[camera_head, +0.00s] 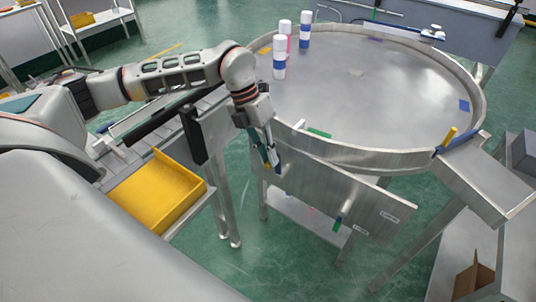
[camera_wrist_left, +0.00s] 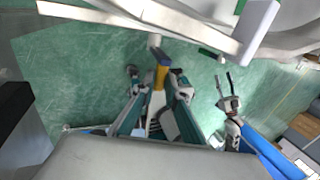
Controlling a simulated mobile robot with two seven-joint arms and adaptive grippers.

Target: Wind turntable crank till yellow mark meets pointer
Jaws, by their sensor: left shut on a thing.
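My left gripper (camera_head: 271,150) is shut on the crank's handle at the near left side of the turntable; the handle shows yellow and blue in the left wrist view (camera_wrist_left: 161,77). The turntable (camera_head: 400,95) is a round steel disc inside a raised rim. A flat yellow mark (camera_head: 265,50) lies on its far left part, close to the cans. A yellow upright piece (camera_head: 449,137), which looks like the pointer, stands at the right rim by the chute. A two-fingered gripper, apparently my right one (camera_wrist_left: 225,88), is open and empty in the left wrist view.
A yellow tray (camera_head: 155,193) lies left of my gripper. A chute (camera_head: 485,180) leaves the rim at right.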

